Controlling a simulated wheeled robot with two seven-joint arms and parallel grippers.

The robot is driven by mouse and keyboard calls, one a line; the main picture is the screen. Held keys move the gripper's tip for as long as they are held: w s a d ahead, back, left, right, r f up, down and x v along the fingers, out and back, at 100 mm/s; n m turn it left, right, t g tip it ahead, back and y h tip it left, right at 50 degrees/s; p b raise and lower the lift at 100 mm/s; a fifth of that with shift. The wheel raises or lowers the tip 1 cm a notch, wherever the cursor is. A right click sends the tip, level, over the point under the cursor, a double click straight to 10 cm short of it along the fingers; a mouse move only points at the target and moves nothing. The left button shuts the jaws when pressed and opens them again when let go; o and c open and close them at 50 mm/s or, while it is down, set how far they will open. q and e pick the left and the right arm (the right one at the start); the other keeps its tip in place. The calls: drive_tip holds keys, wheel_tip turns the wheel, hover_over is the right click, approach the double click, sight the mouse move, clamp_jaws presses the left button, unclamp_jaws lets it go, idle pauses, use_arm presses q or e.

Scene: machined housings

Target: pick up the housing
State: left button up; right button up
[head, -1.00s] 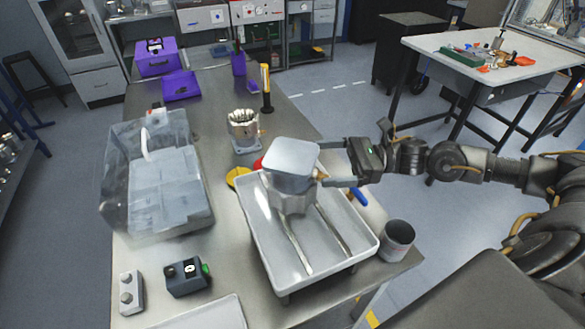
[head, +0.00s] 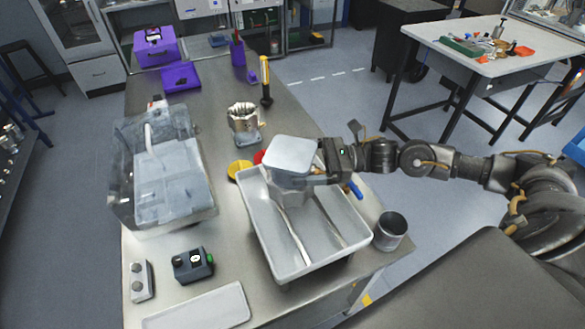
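The grey metal housing (head: 291,157) stands in the back part of the white tray (head: 298,270), its square flange on top and its narrower body below. My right gripper (head: 314,166) is at the housing's right side, just under the flange level. One finger shows along the near side of the body; the far finger is hidden behind the flange. I cannot tell whether the fingers press on it. A similar housing (head: 243,120) stands on the bench behind, flange down, open crown up. My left gripper is not in view.
A clear bin (head: 160,215) stands left of the tray. A grey can (head: 391,229) is right of it. A yellow disc (head: 240,170), a red part and a blue-handled tool (head: 355,189) lie close by. A black control box (head: 193,264) sits at front left.

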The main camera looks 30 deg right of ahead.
drive_tip(key=c, duration=1.2)
drive_tip(key=shift+w+r, duration=0.1)
drive_tip(key=shift+c, duration=1.4)
drive_tip(key=shift+r+b, duration=0.3)
drive_tip(key=shift+b, duration=0.15)
drive_tip(key=shift+r+b, duration=0.85)
drive_tip(key=shift+b, duration=0.05)
drive_tip(key=s+d+r+b, duration=0.1)
drive_tip(key=r, duration=0.1)
drive_tip(key=s+d+r+b, duration=0.2)
drive_tip(key=r, duration=0.1)
drive_tip(key=shift+s+r, duration=0.3)
drive_tip(key=shift+s, duration=0.05)
drive_tip(key=s+d+r+b, duration=0.4)
drive_tip(key=s+d+r, duration=0.1)
drive_tip(key=s, duration=0.2)
drive_tip(key=shift+s+d, duration=0.15)
drive_tip(key=shift+d, duration=0.25)
